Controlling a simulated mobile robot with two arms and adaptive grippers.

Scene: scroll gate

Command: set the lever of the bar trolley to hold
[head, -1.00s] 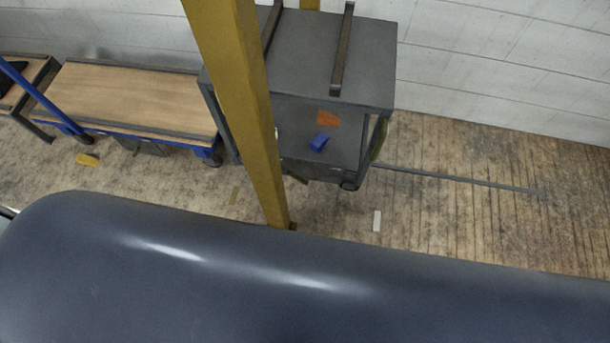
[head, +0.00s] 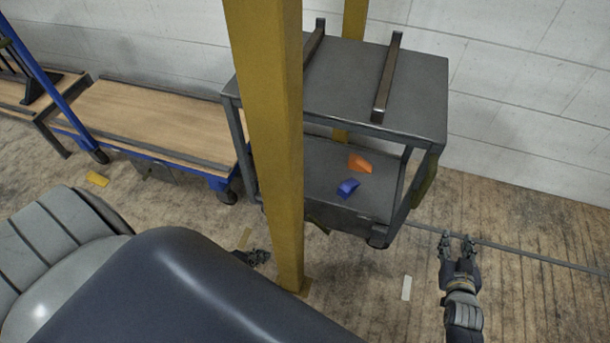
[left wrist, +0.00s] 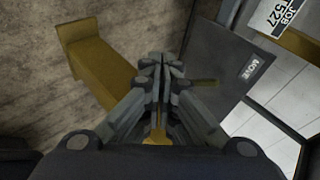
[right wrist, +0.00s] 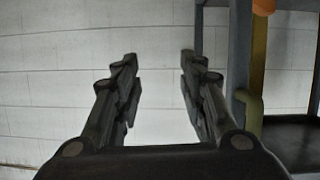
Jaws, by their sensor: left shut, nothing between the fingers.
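The dark grey bar trolley (head: 375,85) stands behind the yellow post, with two bars across its top. A short olive piece, perhaps the lever (head: 317,224), shows low at its front. No hold label is readable. My left gripper (head: 266,256) is shut and empty, left of the post's foot; its fingers (left wrist: 160,65) hide part of the panel. Contact with the stick cannot be told. My right gripper (head: 457,238) is open and empty, right of the trolley.
The yellow post (head: 275,130) stands between me and the trolley. A wood-topped blue cart (head: 150,115) is at left. An orange block (head: 360,163) and a blue block (head: 347,188) lie on the trolley's lower shelf.

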